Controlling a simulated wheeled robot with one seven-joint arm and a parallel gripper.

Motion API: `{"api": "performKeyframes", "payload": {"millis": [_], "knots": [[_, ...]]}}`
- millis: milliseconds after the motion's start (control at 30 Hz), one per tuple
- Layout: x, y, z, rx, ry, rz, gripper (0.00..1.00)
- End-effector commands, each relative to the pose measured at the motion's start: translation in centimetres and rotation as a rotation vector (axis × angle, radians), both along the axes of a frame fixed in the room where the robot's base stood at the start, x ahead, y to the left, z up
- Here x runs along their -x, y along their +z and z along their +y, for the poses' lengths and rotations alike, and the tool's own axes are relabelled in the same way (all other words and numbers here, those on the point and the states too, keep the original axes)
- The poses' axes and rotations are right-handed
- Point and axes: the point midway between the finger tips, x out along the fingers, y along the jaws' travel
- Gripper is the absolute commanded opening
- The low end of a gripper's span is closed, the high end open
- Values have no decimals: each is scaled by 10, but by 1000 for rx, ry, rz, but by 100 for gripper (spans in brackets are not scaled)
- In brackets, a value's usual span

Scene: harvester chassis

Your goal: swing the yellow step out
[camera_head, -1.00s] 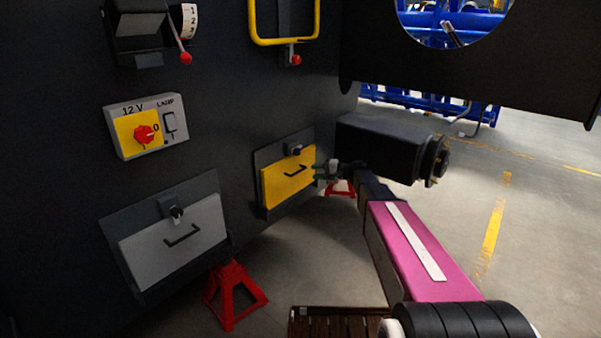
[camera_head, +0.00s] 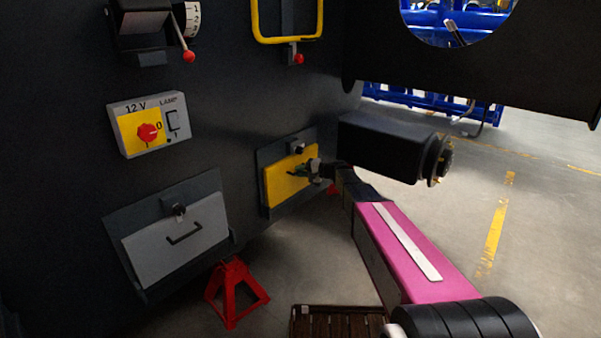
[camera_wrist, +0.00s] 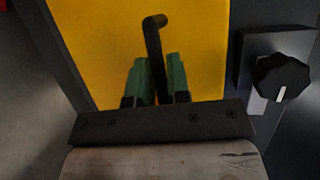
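The yellow step (camera_head: 279,189) is a flat yellow panel in a dark frame, low on the dark chassis wall in the head view. It stands closed against the wall. It also fills the middle of the wrist view (camera_wrist: 100,45). Its black handle (camera_wrist: 153,38) runs between the green fingers of my gripper (camera_wrist: 156,78). Whether the fingers press on the handle or only flank it, I cannot tell. In the head view my gripper (camera_head: 306,171) is at the panel's face and hides much of the handle. A black knob latch (camera_head: 298,148) sits above the panel; its white mark shows in the wrist view (camera_wrist: 281,77).
A grey panel (camera_head: 160,253) with its own handle and latch is to the left. A 12 V lamp box (camera_head: 150,124) is above it. A red stand (camera_head: 234,292) is below. A dark wooden pallet (camera_head: 338,323) lies on the floor. Open floor extends to the right.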

Motion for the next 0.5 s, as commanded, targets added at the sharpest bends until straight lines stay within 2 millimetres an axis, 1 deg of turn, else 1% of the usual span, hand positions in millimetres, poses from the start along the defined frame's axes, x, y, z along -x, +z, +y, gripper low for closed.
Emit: {"api": "performKeyframes", "payload": {"millis": [267, 500], "knots": [[1, 0, -1, -3, 1, -2, 0], [7, -4, -8, -50, 1, -38, 0]]}}
